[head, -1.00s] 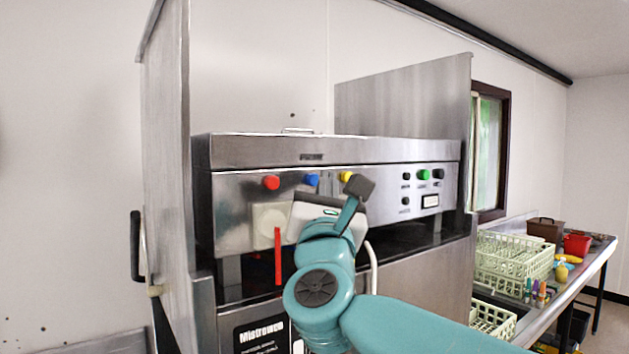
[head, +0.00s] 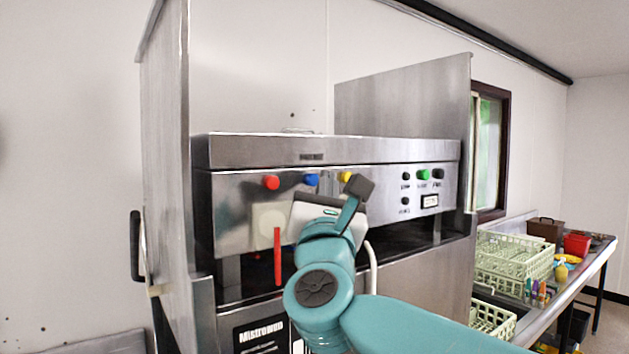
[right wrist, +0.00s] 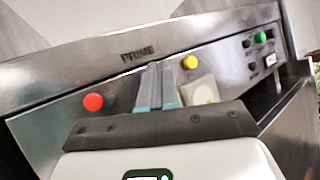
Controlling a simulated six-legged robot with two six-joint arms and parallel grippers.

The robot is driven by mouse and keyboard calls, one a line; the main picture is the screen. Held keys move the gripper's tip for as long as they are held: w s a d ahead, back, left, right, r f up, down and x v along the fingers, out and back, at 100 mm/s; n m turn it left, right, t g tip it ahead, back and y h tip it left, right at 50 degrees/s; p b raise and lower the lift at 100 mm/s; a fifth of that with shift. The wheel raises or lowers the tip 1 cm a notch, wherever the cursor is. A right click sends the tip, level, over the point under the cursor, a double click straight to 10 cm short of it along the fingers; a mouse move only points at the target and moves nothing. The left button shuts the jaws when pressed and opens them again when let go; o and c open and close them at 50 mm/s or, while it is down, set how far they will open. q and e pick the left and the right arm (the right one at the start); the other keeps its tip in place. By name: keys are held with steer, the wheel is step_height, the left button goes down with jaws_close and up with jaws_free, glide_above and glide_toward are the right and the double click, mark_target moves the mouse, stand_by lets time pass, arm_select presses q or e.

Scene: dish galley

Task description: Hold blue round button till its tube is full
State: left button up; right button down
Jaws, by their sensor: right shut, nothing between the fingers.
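The blue round button (head: 311,180) is on the steel front panel, between a red button (head: 271,182) and a yellow one (head: 346,177). My right gripper (head: 329,184) is in front of the panel, just right of the blue button in the head view. In the right wrist view its fingers (right wrist: 156,70) are shut and empty. They point at the panel between the red (right wrist: 93,102) and yellow buttons and hide the blue one. I cannot tell whether they touch it. No blue tube shows; my wrist covers the area below the button. My left gripper is not in view.
A red upright tube (head: 278,256) hangs below the red button by a cream plate (head: 265,218). Green and black buttons sit at the panel's right. A steel side wall (head: 165,180) stands at left. Racks (head: 512,262) and a red bin (head: 577,245) are on the right counter.

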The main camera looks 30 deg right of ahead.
stand_by(0.3)
steer(key=shift+w, duration=0.5)
steer(key=shift+w+a+b, duration=0.1)
steer(key=shift+w+b, duration=0.25)
stand_by(0.5)
stand_by(0.4)
steer(key=shift+s+b, duration=0.75)
steer(key=shift+s, duration=0.1)
